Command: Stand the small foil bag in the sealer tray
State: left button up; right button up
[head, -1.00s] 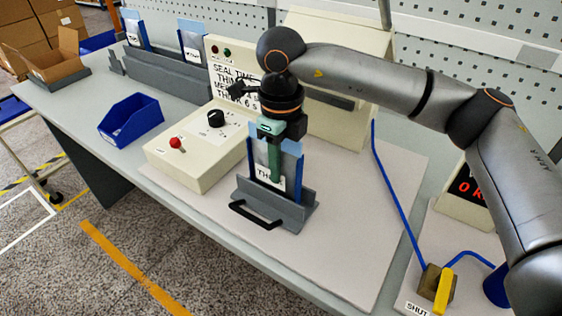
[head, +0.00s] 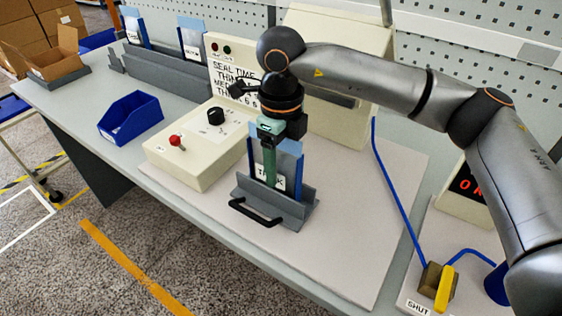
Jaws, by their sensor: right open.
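A blue-edged bag (head: 290,165) with a pale face and a white label stands upright in the grey sealer tray (head: 292,208), which has a black handle at its front. The label is partly covered, so I cannot read it fully. My right gripper (head: 270,182) points down at the bag, with a green finger in front of its face. The gripper is open, and its other finger is hidden. I cannot tell whether the fingers touch the bag. My left gripper is not in view.
The sealer control box (head: 200,150) with a red knob stands left of the tray. A blue bin (head: 130,118) lies farther left. Two more bags (head: 133,28) (head: 193,42) stand in a grey rack behind. A blue hose (head: 400,200) runs at right. The mat's front right is clear.

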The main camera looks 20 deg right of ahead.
notch_tip(320, 180, up, 13)
jog(key=shift+f, duration=0.2)
dwell(0.5)
